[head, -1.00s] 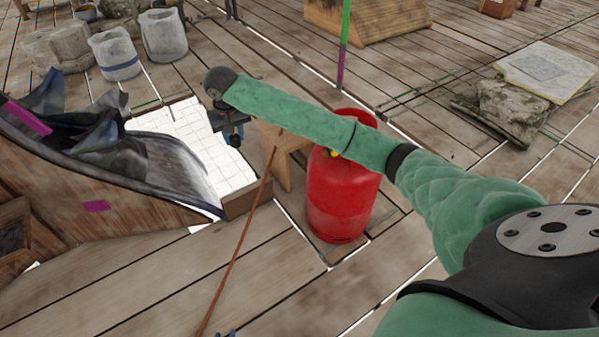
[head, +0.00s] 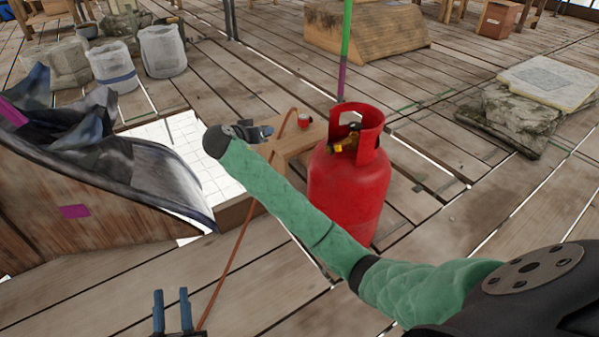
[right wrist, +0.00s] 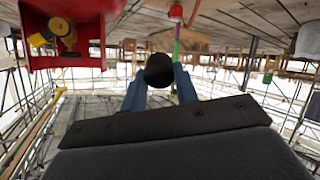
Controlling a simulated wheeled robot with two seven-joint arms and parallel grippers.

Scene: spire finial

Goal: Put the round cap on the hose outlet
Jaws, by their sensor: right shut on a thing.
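A red gas cylinder (head: 345,195) stands upright on the planks, with a yellow-brass valve (head: 344,144) inside its collar. The valve also shows at the top left of the right wrist view (right wrist: 63,30); I cannot make out its hose outlet clearly. My right gripper (head: 266,131) is left of the cylinder's top, apart from it. In the right wrist view it is shut on a black round cap (right wrist: 159,71), held between the blue fingers. The cap is hard to tell in the head view. My left gripper (head: 171,293) is open and empty at the bottom edge.
An orange hose (head: 236,245) runs over a wooden bench (head: 290,141) to a red fitting (head: 304,121) beside the cylinder. A striped green and purple pole (head: 345,50) stands behind. A dark-lined wooden chute (head: 110,190) is at left, stone slabs (head: 515,115) at right.

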